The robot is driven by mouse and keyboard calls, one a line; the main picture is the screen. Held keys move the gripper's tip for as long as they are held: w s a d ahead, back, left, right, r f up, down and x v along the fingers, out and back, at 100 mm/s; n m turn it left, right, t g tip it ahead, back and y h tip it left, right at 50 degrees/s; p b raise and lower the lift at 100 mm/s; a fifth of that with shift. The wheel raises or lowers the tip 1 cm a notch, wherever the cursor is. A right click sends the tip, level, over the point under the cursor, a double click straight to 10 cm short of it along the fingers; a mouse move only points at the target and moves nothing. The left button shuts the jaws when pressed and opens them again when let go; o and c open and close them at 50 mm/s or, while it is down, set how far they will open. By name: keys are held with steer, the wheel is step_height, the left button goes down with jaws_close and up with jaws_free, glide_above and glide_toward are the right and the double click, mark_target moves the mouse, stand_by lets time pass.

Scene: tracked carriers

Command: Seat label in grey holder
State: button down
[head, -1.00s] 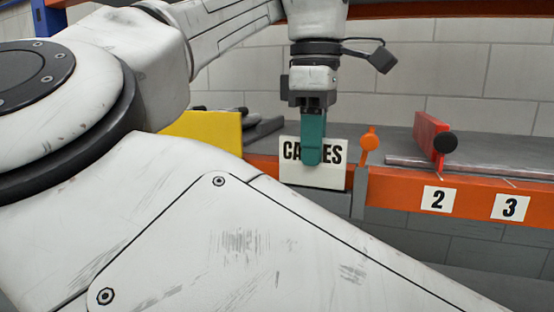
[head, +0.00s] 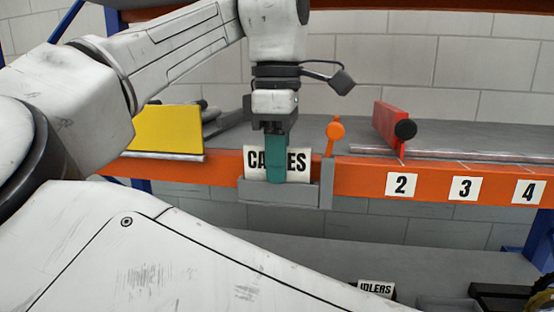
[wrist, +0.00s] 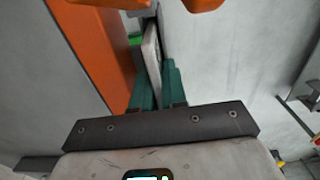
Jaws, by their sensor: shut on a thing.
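A white label (head: 297,165) with black lettering, partly covered, stands upright at the front of the orange beam in the head view. My gripper (head: 275,181) has teal fingers shut on its middle; they hide some letters. The grey holder (head: 300,194) is a trough on the beam's front. The label's lower edge is hidden behind the holder's front wall, so it looks at least partly inside; whether it touches the bottom cannot be told. In the wrist view the label (wrist: 152,50) shows edge-on between the fingers.
A red plate (head: 391,127) with a black knob is farther right on the grey shelf. A yellow panel (head: 166,129) is at left. Number tags mark the orange beam (head: 358,181).

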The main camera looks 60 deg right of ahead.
steer(key=shift+f, duration=0.55)
steer(key=c, duration=1.2)
jaws_free()
steer(key=shift+s+f, duration=0.1)
steer(key=shift+f, duration=0.05)
steer(key=shift+o, duration=0.2)
step_height(320, 180, up, 9)
steer(key=shift+r, duration=0.15)
